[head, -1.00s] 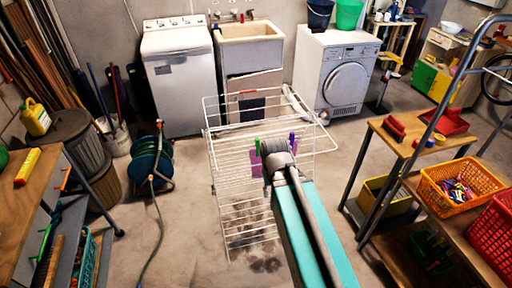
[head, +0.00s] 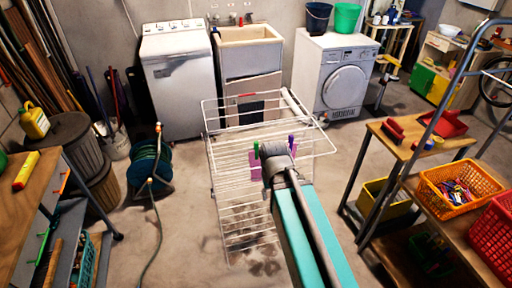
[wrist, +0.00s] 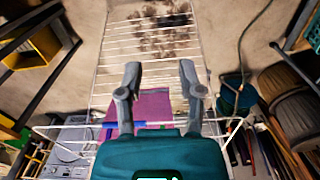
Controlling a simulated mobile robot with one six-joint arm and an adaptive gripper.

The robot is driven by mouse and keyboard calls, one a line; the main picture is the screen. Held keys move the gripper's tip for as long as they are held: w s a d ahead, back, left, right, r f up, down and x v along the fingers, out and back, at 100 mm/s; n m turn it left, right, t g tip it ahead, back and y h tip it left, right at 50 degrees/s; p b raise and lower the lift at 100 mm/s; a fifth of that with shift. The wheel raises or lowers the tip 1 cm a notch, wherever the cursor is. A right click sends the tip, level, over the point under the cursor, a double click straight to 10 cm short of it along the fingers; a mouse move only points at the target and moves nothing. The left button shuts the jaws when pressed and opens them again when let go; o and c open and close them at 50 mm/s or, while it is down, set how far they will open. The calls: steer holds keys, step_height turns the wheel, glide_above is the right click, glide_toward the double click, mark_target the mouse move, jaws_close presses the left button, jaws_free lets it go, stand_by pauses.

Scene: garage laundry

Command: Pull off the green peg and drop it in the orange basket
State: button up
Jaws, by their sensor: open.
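The green peg (head: 257,149) stands on the white drying rack (head: 222,165), just left of my gripper (head: 276,152) in the head view. In the wrist view a green bit, likely this peg (wrist: 141,125), shows low behind the gripper body, partly hidden. My gripper (wrist: 160,72) is open and empty, its two fingers spread above the rack wires. A purple cloth (wrist: 152,107) hangs on the rack. The orange basket (head: 450,207) stands on the wooden shelf at right and holds several coloured pegs.
A purple peg (head: 291,141) stands right of my gripper. A red basket (head: 490,238) is beside the orange one. The trolley's metal frame (head: 440,105) rises near the baskets.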

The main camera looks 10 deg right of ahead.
steer(key=w+r+n+p, duration=0.3)
steer(key=w+n, duration=0.2)
steer(key=w, duration=0.3)
steer(key=w+r+n+p, duration=0.2)
steer(key=w+n, duration=0.3)
steer(key=w, duration=0.2)
step_height(320, 180, up, 4)
steer(key=n+p, duration=0.5)
steer(key=n, duration=0.4)
glide_above(256, 142)
steer(key=shift+s+d+r+b, duration=0.1)
steer(key=shift+s+r+b, duration=0.1)
steer(key=shift+b, duration=0.1)
steer(key=shift+f, duration=0.1)
steer(key=f+b, duration=1)
steer(key=b, duration=0.1)
steer(key=shift+w+f, duration=0.2)
steer(key=shift+f, duration=0.2)
jaws_close()
